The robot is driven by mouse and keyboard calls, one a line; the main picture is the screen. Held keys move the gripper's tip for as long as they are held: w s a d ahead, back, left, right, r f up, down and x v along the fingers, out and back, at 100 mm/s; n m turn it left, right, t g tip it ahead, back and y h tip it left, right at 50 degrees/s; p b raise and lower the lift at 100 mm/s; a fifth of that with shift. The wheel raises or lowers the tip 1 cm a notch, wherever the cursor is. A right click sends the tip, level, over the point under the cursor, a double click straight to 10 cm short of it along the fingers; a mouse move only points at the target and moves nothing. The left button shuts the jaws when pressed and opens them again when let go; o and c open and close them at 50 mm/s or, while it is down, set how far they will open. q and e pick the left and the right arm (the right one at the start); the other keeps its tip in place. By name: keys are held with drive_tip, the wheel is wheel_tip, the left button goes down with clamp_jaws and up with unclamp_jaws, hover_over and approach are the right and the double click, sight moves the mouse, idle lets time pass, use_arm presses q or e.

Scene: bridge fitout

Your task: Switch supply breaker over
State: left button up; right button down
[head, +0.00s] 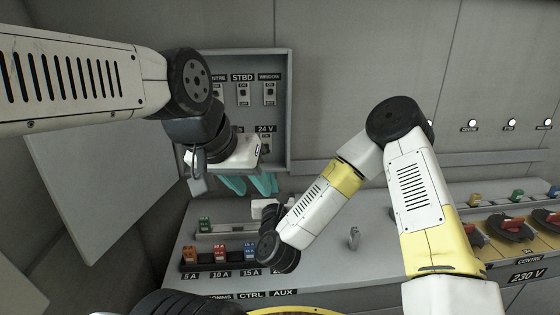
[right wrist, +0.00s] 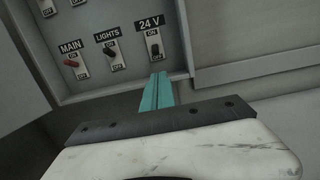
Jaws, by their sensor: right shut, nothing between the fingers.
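The breaker panel (head: 290,110) is a grey wall box, with labelled toggles at top and bottom. In the right wrist view, its lower row shows the red MAIN toggle (right wrist: 71,63), the dark LIGHTS toggle (right wrist: 110,50) and the dark 24 V toggle (right wrist: 155,49). Their exact positions are hard to read. My right gripper (right wrist: 161,78) is shut and empty, with its teal tips just below the 24 V toggle, near the box's lower edge. My left gripper (head: 248,185) is in front of the box, its teal fingers apart with nothing seen between them. It hides MAIN and LIGHTS in the head view.
Below the box is a sloping console with coloured fuses (head: 220,252) labelled by amps and a small metal lever (head: 354,238). Red-handled rotary switches (head: 513,224) lie at the right. The wall between box and small lamps (head: 473,122) is bare.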

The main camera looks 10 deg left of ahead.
sight(268, 152)
drive_tip(key=shift+w, duration=0.1)
drive_tip(key=x, duration=1)
drive_tip(key=shift+s+d+r+g, duration=0.1)
drive_tip(key=shift+s+r+g, duration=0.25)
drive_tip(key=shift+g, duration=0.35)
drive_tip(key=r+g+h, duration=0.1)
drive_tip(key=g, duration=0.1)
drive_tip(key=r+g, duration=0.2)
drive_tip(key=shift+s+g+h, duration=0.35)
drive_tip(key=shift+g+h, duration=0.05)
drive_tip(key=shift+f, duration=0.15)
drive_tip(key=shift+d, duration=0.1)
drive_tip(key=shift+r, duration=0.85)
